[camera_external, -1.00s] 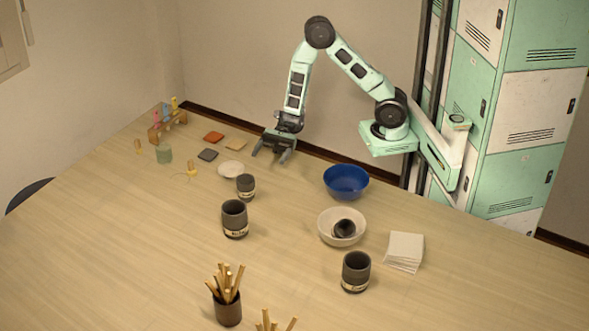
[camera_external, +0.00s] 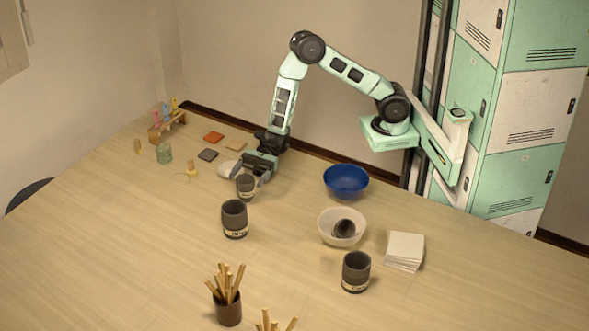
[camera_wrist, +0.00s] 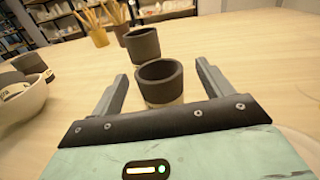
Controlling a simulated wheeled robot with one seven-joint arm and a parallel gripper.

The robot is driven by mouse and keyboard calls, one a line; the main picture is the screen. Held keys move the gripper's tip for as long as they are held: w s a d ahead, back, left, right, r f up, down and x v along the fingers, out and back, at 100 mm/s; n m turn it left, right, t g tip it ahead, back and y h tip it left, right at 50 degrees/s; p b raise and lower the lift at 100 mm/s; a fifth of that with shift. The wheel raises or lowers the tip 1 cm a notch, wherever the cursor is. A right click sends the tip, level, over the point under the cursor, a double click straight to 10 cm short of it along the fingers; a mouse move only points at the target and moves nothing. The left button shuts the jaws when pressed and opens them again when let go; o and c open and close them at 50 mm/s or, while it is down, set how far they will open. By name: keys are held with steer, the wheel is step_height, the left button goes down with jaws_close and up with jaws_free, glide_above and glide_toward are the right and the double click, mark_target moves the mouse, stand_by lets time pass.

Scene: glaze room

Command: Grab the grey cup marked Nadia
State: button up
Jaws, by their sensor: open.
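Several dark grey cups with pale label bands stand on the table; the lettering is too small to read, so I cannot tell which is marked Nadia. A small grey cup (camera_external: 245,188) stands upright nearest my gripper (camera_external: 251,182). My gripper is open, low over the table, with its fingers on either side of that cup, as the wrist view shows with the cup (camera_wrist: 160,82) between the fingers (camera_wrist: 165,88). A larger grey cup (camera_external: 234,220) stands just beyond it, also in the wrist view (camera_wrist: 143,45). Another grey cup (camera_external: 356,272) stands at the right.
A white bowl (camera_external: 326,232) holds a small dark cup (camera_external: 344,229). A blue bowl (camera_external: 346,181) stands behind it. A stack of pale tiles (camera_external: 404,250) lies at right. A pot of sticks (camera_external: 228,308) stands in front. A pale disc (camera_external: 228,171) lies beside my gripper.

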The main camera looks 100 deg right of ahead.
mark_target(241, 186)
steer(key=p+x, duration=0.1)
steer(key=x, duration=0.3)
steer(key=shift+a, duration=0.15)
steer(key=c, duration=1.1)
steer(key=shift+c, duration=0.2)
